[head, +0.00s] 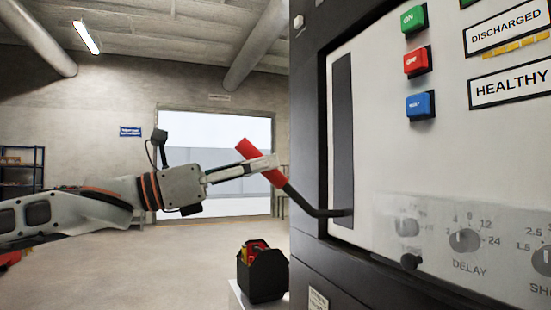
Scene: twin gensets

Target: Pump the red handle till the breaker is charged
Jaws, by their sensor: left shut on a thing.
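The red handle (247,149) is a red grip on a bent dark lever (305,204) that comes out of the lower part of a tall dark slot (343,120) in the breaker's pale front panel (385,150). My left gripper (262,165) comes in from the left and is shut on the red grip, hiding part of it. The grip is tilted, its free end up and to the left. A label reading DISCHARGED (508,28) shows at the top right, above one reading HEALTHY (510,84). My right gripper is not in view.
Green (414,18), red (417,61) and blue (419,105) push buttons sit right of the slot. Dials, one marked DELAY (464,240), line the lower panel. A black toolbox (262,275) stands below the lever. Open floor lies to the left.

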